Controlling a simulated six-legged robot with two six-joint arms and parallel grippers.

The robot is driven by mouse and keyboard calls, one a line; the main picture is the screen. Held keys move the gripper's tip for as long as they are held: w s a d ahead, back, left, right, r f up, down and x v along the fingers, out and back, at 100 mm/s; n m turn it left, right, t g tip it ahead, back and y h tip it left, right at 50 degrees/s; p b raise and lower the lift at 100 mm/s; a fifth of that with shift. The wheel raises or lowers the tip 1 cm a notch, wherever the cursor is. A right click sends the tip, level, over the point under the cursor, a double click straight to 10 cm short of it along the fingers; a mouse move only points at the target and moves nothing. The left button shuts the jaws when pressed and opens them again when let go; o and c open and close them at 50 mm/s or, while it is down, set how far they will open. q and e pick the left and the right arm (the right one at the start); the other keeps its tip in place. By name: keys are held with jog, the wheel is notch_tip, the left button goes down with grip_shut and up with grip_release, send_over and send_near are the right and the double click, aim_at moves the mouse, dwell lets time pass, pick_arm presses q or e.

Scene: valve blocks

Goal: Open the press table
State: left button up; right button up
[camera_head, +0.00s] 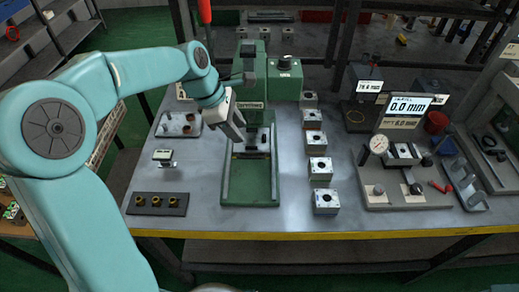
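The green press (283,80) stands at the back middle of the grey worktable (275,222), with its green base frame (250,186) reaching toward the front edge. Dark parts sit in the frame under the press head. My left gripper (238,132) is at the left side of the press, just in front of its column and above the frame. Its light-grey body and a finger show; the gap between the fingers does not show clearly, and I cannot tell whether it touches the press. My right gripper is not in view.
Several valve blocks (319,169) stand in a row right of the press. A gauge fixture (402,172) and displays (408,106) are at the right. A dark plate with brass rings (157,204) and a tray (178,125) lie at the left.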

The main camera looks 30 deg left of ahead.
aim_at(254, 158)
pick_arm(q)
jog(key=shift+t, duration=0.3)
jog(key=x, duration=0.4)
jog(key=a+b+x, duration=0.1)
jog(key=x, duration=0.4)
jog(key=a+x, duration=0.1)
jog(key=x, duration=0.4)
jog(key=shift+f, duration=0.4)
jog(key=shift+d+f, duration=0.1)
jog(key=shift+f, duration=0.05)
grip_shut()
